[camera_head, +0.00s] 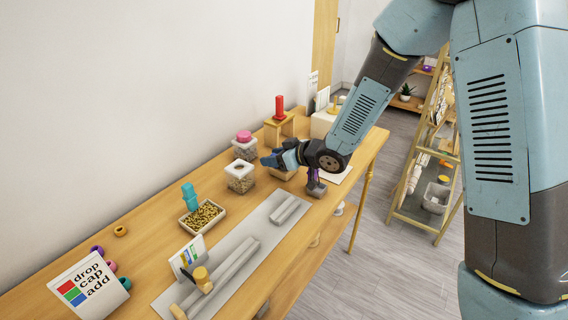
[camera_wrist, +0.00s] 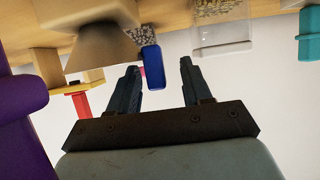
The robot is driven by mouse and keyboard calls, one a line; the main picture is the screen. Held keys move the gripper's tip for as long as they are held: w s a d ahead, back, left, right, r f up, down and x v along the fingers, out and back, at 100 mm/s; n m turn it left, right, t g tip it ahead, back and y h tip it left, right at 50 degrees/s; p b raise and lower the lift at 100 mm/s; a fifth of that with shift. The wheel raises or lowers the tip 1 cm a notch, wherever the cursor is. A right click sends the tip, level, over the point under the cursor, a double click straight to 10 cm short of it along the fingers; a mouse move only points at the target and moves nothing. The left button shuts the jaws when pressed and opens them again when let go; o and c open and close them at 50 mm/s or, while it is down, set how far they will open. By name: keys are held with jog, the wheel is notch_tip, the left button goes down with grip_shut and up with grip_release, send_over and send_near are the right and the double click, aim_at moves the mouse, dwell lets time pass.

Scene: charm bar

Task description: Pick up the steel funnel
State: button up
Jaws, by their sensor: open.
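A purple thing (camera_head: 314,175) on a grey block stands right beside my wrist; it looms close at the wrist view's left edge (camera_wrist: 20,110). A grey mat (camera_head: 262,222) lies in front.

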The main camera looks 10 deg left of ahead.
jog(key=shift+c, duration=0.3)
grip_shut()
dwell(0.4)
